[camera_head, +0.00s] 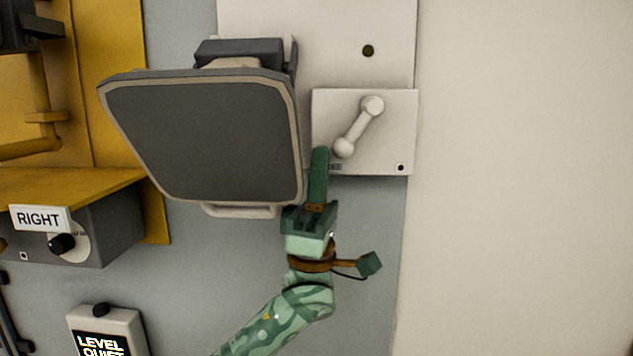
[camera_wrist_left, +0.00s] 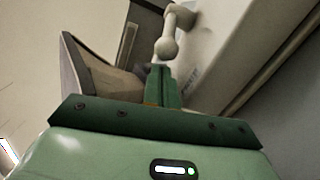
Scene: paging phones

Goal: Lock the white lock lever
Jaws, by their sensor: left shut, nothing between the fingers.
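The white lock lever (camera_head: 358,128) is on a pale plate (camera_head: 392,150) on the wall, right of the grey panel. It slants from an upper right end down to a rounded lower left end. My left gripper (camera_head: 319,152) is shut and empty, its fingertips pointing up just left of and slightly below the lever's lower end. In the left wrist view the lever (camera_wrist_left: 170,38) is beyond the shut fingers (camera_wrist_left: 159,72), with its knob end near the tips. I cannot tell whether they touch. A label on the plate is partly hidden by the fingers. My right gripper is not in view.
A large grey tilted panel (camera_head: 200,138) stands out from the wall close to my left gripper's left side. A grey box (camera_head: 105,235) with a RIGHT label and a yellow frame (camera_head: 110,184) are farther left. The pale wall (camera_head: 520,180) at right is clear.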

